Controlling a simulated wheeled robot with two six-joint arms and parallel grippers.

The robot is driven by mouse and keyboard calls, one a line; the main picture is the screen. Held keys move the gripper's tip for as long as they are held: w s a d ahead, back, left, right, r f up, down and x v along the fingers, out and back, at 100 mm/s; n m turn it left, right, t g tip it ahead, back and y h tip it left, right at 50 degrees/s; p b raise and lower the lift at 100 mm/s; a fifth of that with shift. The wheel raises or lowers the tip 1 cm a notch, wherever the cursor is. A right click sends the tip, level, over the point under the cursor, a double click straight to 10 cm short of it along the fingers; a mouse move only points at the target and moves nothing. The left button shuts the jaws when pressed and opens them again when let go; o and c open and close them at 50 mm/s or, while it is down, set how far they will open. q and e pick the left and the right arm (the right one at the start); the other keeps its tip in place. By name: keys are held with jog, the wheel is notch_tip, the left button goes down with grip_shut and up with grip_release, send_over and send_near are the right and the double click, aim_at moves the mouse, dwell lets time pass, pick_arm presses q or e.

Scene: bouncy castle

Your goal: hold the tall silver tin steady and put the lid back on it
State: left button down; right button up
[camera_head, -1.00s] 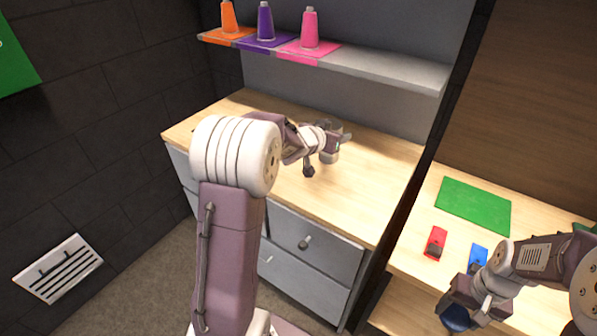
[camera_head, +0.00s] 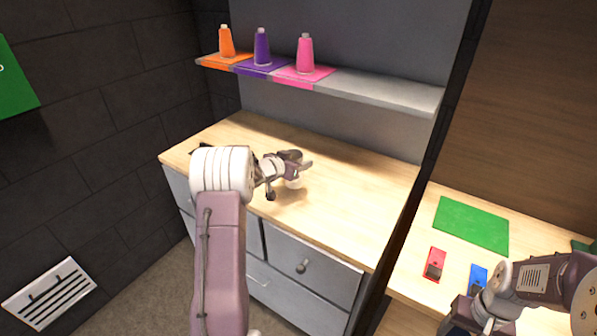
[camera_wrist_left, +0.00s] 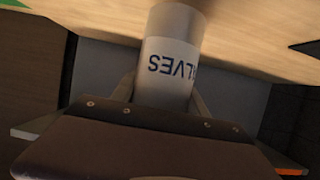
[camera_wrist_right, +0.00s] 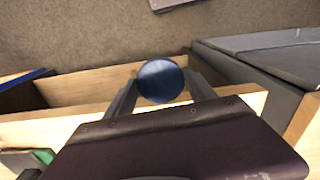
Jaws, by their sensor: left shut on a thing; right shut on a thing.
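The tall silver tin (camera_wrist_left: 172,65) stands out in the left wrist view, with a pale label whose dark lettering appears upside down. My left gripper (camera_wrist_left: 167,95) is shut on it, with a finger on each side. In the head view my left gripper (camera_head: 300,165) is over the wooden counter, and the tin is small and partly hidden there. My right gripper (camera_wrist_right: 160,85) is shut on a round dark blue lid (camera_wrist_right: 160,80), held with its face towards the right wrist camera. The lid is not clearly visible in the head view, where my right gripper (camera_head: 462,318) is at the lower right, far from the tin.
The wooden counter (camera_head: 350,205) has clear room to the right of the tin. A shelf (camera_head: 390,92) above it holds orange, purple and pink bottles. A lower table (camera_head: 415,255) at right carries a green mat (camera_head: 470,223), a red item (camera_head: 435,263) and a blue item (camera_head: 478,277).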

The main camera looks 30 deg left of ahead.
pick_arm(q)
jog(key=shift+f+b, duration=0.65)
jog(key=shift+f, duration=1.25)
jog(key=shift+f, duration=0.15)
jog(key=c, duration=0.6)
grip_release()
